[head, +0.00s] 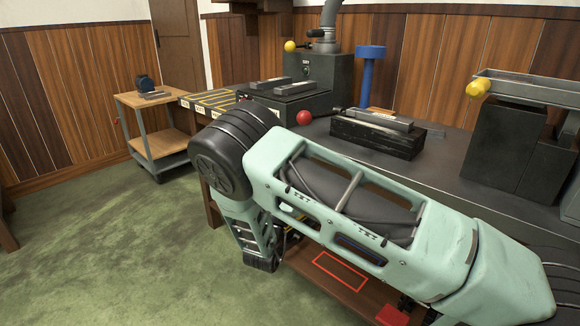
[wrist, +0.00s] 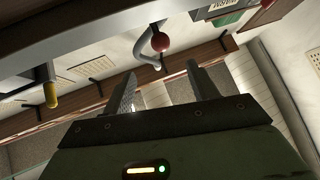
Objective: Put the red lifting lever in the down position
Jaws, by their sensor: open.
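A red ball knob (head: 304,117) sits at the front of the dark casting machine (head: 318,75) on the bench in the head view. It appears to be the red lifting lever, and a short dark rod runs from it. In the wrist view a red ball (wrist: 161,42) sits on a curved grey rod, probably the same lever. My gripper (wrist: 160,72) is open and empty, its two fingers apart below that ball in the picture. The ball is not between the fingers. My arm crosses the head view, and the gripper cannot be made out there.
The dark bench (head: 450,165) holds a block with metal bars (head: 375,135), a blue post (head: 371,65) and a yellow-knobbed lever (head: 478,88). A wooden cart (head: 155,138) stands at the left. The green floor (head: 100,240) is clear at front left.

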